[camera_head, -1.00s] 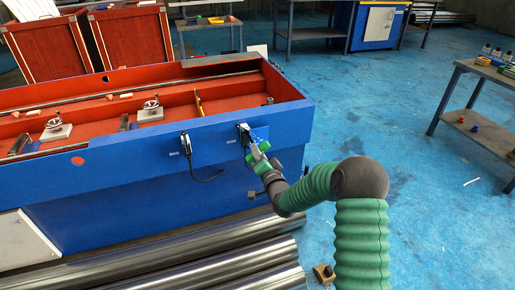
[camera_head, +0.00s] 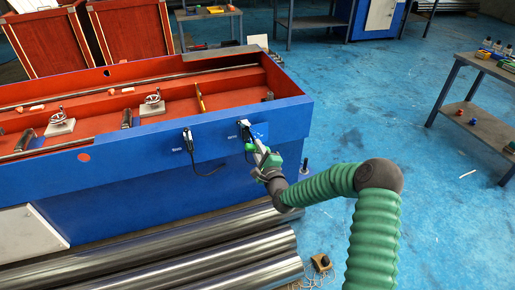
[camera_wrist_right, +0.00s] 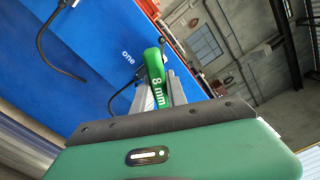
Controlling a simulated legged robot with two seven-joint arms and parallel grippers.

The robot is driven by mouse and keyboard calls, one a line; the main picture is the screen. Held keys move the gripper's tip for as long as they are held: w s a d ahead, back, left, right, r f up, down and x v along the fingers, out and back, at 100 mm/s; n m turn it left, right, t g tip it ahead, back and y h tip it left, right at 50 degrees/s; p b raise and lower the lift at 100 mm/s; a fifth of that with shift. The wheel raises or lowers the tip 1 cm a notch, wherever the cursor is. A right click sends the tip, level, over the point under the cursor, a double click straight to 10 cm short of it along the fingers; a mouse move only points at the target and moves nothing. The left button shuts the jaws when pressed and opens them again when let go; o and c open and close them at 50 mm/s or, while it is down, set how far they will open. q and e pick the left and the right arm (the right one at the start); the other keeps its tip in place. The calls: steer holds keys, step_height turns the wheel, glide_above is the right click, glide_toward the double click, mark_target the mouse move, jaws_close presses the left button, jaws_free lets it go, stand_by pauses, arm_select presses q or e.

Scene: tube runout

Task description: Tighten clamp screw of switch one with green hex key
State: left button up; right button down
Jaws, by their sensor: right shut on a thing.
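My right gripper (camera_head: 259,148) is at the blue front wall of the long trough, just below the right-hand switch (camera_head: 244,130). In the right wrist view its fingers (camera_wrist_right: 158,95) are shut on a green hex key (camera_wrist_right: 154,72) marked "8 mm". The label "one" (camera_wrist_right: 128,57) is on the blue wall left of the key. The key's far end and the clamp screw are hidden, so I cannot tell if they touch. A second switch (camera_head: 187,142) with a hanging cable is further left. My left gripper is not in view.
The blue trough (camera_head: 130,172) with a red inside fills the left. Several metal tubes (camera_head: 215,250) lie on the floor below it. A small block (camera_head: 321,263) is on the floor by their ends. A workbench (camera_head: 478,118) stands at the right, with open blue floor between.

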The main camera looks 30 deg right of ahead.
steer(key=shift+f, duration=0.15)
steer(key=shift+s, duration=0.1)
steer(key=shift+p+v, duration=0.45)
steer(key=shift+v, duration=0.45)
